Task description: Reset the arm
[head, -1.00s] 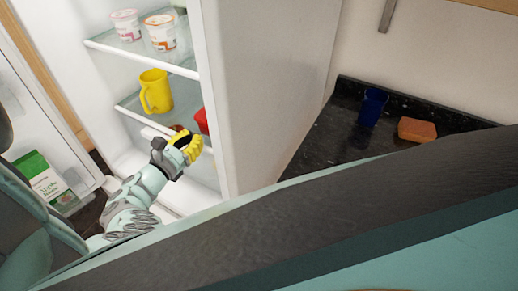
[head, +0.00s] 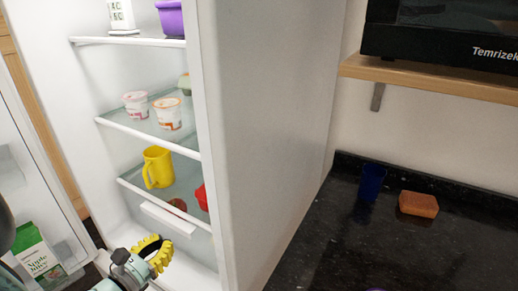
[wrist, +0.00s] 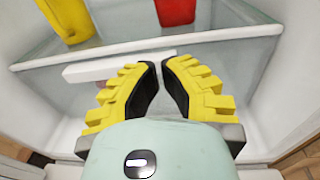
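My gripper (head: 160,248) has yellow ribbed fingers. In the head view it is at the lower left, in front of the lower part of the open fridge. In the wrist view my gripper (wrist: 160,65) has its fingertips almost together, with only a narrow gap and nothing between them. A yellow mug (head: 158,168) stands on the fridge shelf above it, and its lower part shows in the wrist view (wrist: 70,18). A red object (head: 201,197) is on the same shelf, partly hidden by the fridge side wall.
The open fridge door (head: 40,165) is at the left, with an apple juice carton (head: 36,252). Yogurt cups (head: 167,113) stand on a higher shelf. Right of the fridge wall (head: 262,130), a dark counter (head: 400,250) holds a blue cup (head: 371,182) and an orange-brown block (head: 418,204).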

